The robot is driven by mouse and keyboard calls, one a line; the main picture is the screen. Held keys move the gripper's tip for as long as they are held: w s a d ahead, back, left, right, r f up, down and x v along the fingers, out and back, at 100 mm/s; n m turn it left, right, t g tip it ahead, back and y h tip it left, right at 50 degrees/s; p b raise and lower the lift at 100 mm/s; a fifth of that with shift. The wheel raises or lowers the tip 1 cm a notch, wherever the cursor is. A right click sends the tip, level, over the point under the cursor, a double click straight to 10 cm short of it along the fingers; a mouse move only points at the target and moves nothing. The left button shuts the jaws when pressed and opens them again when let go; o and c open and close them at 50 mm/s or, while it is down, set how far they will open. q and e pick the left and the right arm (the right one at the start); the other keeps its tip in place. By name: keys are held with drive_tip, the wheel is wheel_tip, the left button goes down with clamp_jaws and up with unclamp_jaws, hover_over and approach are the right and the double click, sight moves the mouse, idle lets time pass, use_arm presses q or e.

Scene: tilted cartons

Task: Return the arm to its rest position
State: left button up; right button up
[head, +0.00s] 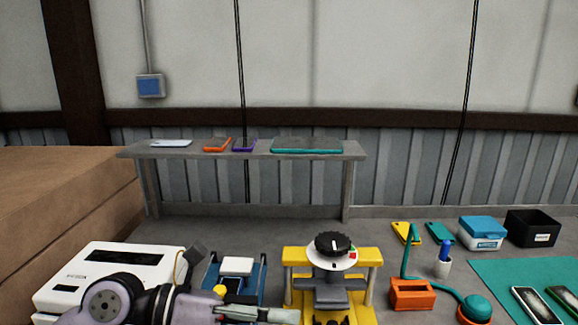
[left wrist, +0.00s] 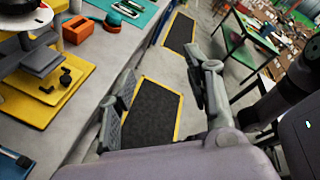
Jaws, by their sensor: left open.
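My left arm (head: 120,303) comes in low at the left of the head view, in front of the white machine. My left gripper (head: 258,313) reaches right along the bottom edge, in front of the blue fixture and beside the yellow press stand. In the left wrist view its two fingers (left wrist: 160,97) stand wide apart with nothing between them, above the floor beside the bench edge. The gripper is open and empty. My right gripper does not show clearly in either view.
A white machine (head: 112,270), a blue fixture (head: 236,283) and a yellow press stand (head: 330,280) crowd the bench front. An orange holder (head: 411,294) and teal mat (head: 510,270) lie right. A raised shelf (head: 255,150) holds several flat devices. Black yellow-edged mats (left wrist: 152,113) lie on the floor.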

use_arm(q)
wheel_tip(320, 180, up, 7)
drive_tip(key=n+t+h, duration=0.3)
drive_tip(key=n+h, duration=0.2)
drive_tip(key=h, duration=0.1)
drive_tip(key=w+a+r+n+t+y, duration=0.2)
drive_tip(key=w+a+n+t, duration=0.25)
drive_tip(key=n+t, duration=0.7)
drive_tip(key=w+a+f+n+t+y, duration=0.3)
drive_tip(key=a+f+n+t+y, duration=0.4)
drive_tip(key=n+y, duration=0.65)
drive_tip(key=s+a+f+n+g+y, duration=0.1)
drive_tip(key=a+f+n+g+y, duration=0.3)
drive_tip(key=f, duration=0.4)
drive_tip(key=s+a+f+n+g+y, duration=0.2)
drive_tip(key=a+f+n+g+y, duration=0.15)
drive_tip(key=f+n, duration=0.4)
drive_tip(key=s+f+n+g+h, duration=0.2)
drive_tip(key=s+f+g, duration=1)
drive_tip(key=s+f, duration=0.8)
wheel_tip(320, 180, down, 26)
drive_tip(key=s+g, duration=0.1)
drive_tip(key=s, duration=0.2)
drive_tip(key=s+a+f+g, duration=0.1)
drive_tip(key=s+a+f, duration=0.1)
drive_tip(key=s+f, duration=1.3)
drive_tip(key=shift+s+a+g, duration=0.2)
drive_tip(key=shift+s+g, duration=0.1)
drive_tip(key=shift+s, duration=0.35)
